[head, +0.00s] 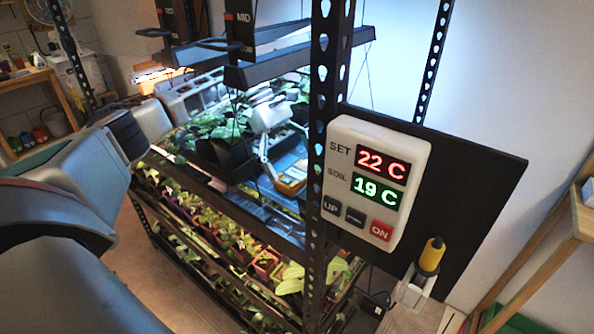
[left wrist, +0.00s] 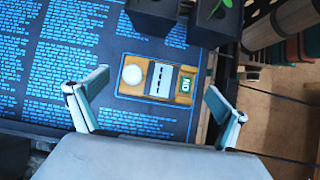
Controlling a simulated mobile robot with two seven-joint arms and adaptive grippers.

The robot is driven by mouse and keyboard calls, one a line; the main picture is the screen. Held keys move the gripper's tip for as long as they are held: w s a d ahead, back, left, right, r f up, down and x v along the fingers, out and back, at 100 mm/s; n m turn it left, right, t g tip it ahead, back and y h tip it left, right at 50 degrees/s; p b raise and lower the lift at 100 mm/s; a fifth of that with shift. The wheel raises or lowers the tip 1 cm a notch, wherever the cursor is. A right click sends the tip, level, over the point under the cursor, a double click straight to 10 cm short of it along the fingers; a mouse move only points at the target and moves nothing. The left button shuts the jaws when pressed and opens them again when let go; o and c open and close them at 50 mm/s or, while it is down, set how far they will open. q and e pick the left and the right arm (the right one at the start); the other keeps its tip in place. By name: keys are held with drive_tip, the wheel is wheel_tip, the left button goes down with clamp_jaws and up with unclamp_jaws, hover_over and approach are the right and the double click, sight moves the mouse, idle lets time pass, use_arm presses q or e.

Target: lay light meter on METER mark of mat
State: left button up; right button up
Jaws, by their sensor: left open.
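The light meter (left wrist: 160,82) is a flat orange-brown block with a white dome, a pale grey middle panel and a green ON label. It lies inside a pale outlined rectangle on the dark blue mat (left wrist: 60,45), which is printed with light blue text. I cannot read a METER mark. In the head view the meter (head: 291,187) shows as a small orange patch under my left gripper (head: 272,160). In the left wrist view my left gripper (left wrist: 157,88) is open, with one finger on each side of the meter and apart from it. My right gripper is not in view.
Dark pots with seedlings (head: 225,150) stand beside the mat, close to my left arm. A rack post (head: 322,120) and lamp bars (head: 290,65) frame the shelf. A control panel (head: 375,185) reads 22 C and 19 C. A yellow-handled tool (head: 432,255) hangs below it.

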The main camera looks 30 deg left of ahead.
use_arm(q)
drive_tip(key=v, duration=0.5)
drive_tip(key=shift+s, duration=0.1)
idle(0.5)
